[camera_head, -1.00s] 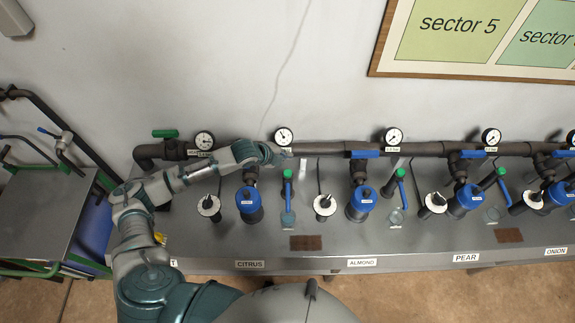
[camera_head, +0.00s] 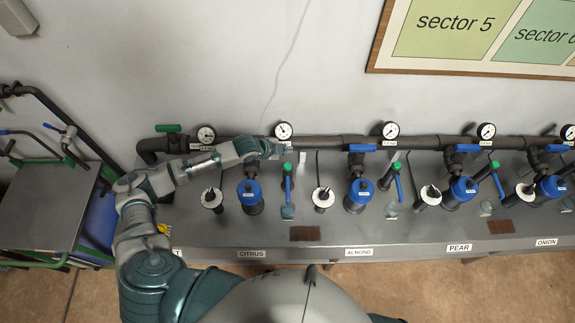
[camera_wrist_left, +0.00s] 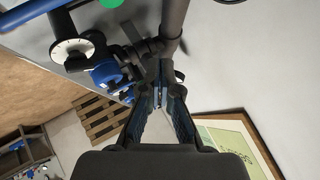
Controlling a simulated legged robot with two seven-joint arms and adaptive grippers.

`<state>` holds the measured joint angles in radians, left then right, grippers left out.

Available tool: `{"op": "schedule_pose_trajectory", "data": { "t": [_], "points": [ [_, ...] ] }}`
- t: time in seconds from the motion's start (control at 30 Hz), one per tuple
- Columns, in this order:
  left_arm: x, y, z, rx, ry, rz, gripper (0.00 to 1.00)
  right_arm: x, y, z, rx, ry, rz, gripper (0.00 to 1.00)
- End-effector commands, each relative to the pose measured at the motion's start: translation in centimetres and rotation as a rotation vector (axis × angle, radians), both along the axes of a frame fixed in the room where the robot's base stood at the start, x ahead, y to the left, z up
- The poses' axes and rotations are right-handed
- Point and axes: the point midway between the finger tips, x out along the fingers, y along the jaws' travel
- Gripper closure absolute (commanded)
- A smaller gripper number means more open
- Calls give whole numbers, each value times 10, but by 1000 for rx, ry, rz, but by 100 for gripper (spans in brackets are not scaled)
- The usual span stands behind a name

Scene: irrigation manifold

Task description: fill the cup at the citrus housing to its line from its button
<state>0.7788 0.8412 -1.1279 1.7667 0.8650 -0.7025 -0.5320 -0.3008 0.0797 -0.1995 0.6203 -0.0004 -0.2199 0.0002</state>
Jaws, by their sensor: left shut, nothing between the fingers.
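The blue citrus housing (camera_head: 250,198) stands on the grey bench behind the CITRUS label (camera_head: 251,254). A small clear cup (camera_head: 288,212) sits to its right, below a tap with a blue lever (camera_head: 288,187) and green top. I cannot make out the cup's line or its water level. The button on the housing is too small to tell. My left gripper (camera_head: 277,149) is shut and empty, at the pipe above and behind the citrus housing. In the left wrist view its fingers (camera_wrist_left: 160,92) are together, close to the pipe. My right gripper is out of view.
The dark main pipe (camera_head: 325,142) runs along the wall with several gauges (camera_head: 283,130). White dials (camera_head: 212,199) stand between the housings. The almond housing (camera_head: 359,196) is to the right. A metal cart (camera_head: 45,205) stands at the left. The bench front is mostly clear.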

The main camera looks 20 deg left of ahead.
Motion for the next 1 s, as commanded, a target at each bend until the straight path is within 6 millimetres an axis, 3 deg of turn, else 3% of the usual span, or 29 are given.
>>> {"op": "schedule_pose_trajectory", "data": {
  "t": [0.1, 0.4, 0.5, 1.0],
  "points": [
    [0, 0, -13, 1, 1, -1, 100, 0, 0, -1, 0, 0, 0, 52],
    [0, 0, -60, 2, -1, -1, 100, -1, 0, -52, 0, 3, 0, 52],
    [-1, 0, -69, 2, 1, 1, 100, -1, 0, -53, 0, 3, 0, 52],
    [0, 0, -77, 1, -1, -1, 100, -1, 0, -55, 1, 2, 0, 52]
  ]
}}
